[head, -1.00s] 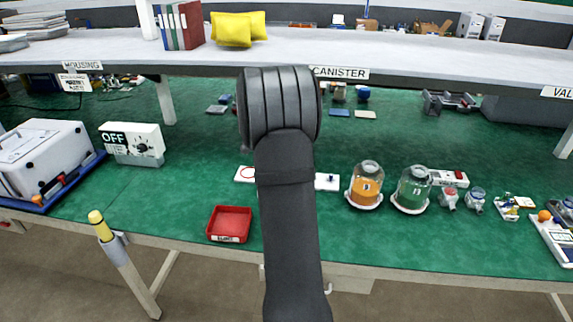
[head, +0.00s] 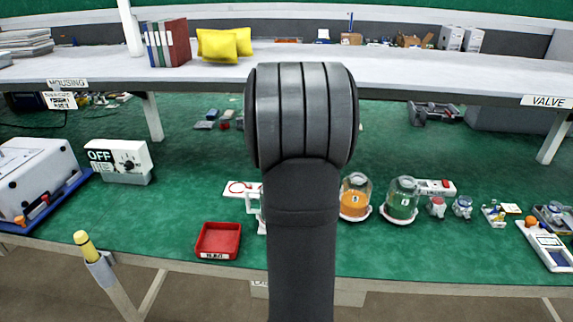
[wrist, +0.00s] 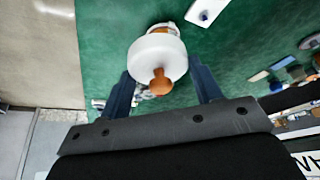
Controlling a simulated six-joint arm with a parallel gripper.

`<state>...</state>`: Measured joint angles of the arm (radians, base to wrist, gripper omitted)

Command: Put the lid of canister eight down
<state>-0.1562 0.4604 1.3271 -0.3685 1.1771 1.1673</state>
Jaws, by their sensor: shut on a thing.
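A white round lid (wrist: 150,52) with an orange-brown knob (wrist: 160,82) sits between the two dark blue fingers of my gripper (wrist: 160,70) in the wrist view. My gripper is shut on it; the exact contact is hard to see. In the head view my arm hides the gripper and the lid. A glass canister with orange contents (head: 354,200) stands right of my arm; its small number looks like 8.
A white plate with a red ring (head: 240,188) lies left of my arm, beside a white upright part (head: 254,205). A red tray (head: 218,240) is near the front edge. Small valves (head: 462,206) stand at right. Green table is clear at left centre.

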